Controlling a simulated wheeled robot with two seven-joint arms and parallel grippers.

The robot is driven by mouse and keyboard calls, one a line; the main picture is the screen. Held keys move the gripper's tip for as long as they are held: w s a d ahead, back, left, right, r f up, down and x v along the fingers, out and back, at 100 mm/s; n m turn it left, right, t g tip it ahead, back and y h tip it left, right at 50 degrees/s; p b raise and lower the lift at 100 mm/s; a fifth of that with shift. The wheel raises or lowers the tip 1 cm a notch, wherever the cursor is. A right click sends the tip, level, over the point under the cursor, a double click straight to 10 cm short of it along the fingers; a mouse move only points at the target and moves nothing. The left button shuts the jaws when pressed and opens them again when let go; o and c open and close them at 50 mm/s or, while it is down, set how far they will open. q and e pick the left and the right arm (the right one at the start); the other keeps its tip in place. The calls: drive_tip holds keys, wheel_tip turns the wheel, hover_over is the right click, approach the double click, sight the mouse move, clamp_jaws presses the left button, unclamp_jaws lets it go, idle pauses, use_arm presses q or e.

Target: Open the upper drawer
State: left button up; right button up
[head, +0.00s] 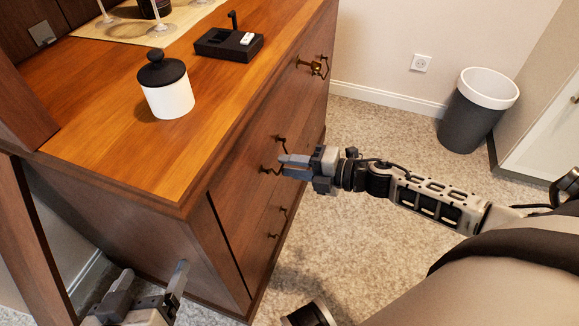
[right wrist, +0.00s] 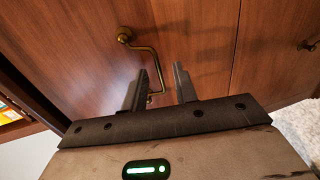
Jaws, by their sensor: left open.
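The wooden cabinet (head: 230,165) has a front with brass handles facing right in the head view. The upper near handle (head: 264,169) is beside my right gripper (head: 284,165), with the lower near handle (head: 273,236) below it. In the right wrist view, my right gripper (right wrist: 160,82) has its fingers apart, and the bent end of a brass handle (right wrist: 154,60) shows between them, close to the left finger. I cannot tell whether they touch. The drawer fronts look closed. My left gripper (head: 150,275) is open and empty, low at the cabinet's near side.
On the cabinet top stand a white jar with a black lid (head: 168,90) and a black tray (head: 229,44). A far handle (head: 312,66) sticks out from the front. A grey bin (head: 478,112) stands by the wall. Carpet (head: 350,260) in front is clear.

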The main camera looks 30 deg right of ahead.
drive_tip(key=shift+w+a, duration=0.3)
clamp_jaws()
drive_tip(key=shift+d+f, duration=0.1)
drive_tip(key=shift+d, duration=0.05)
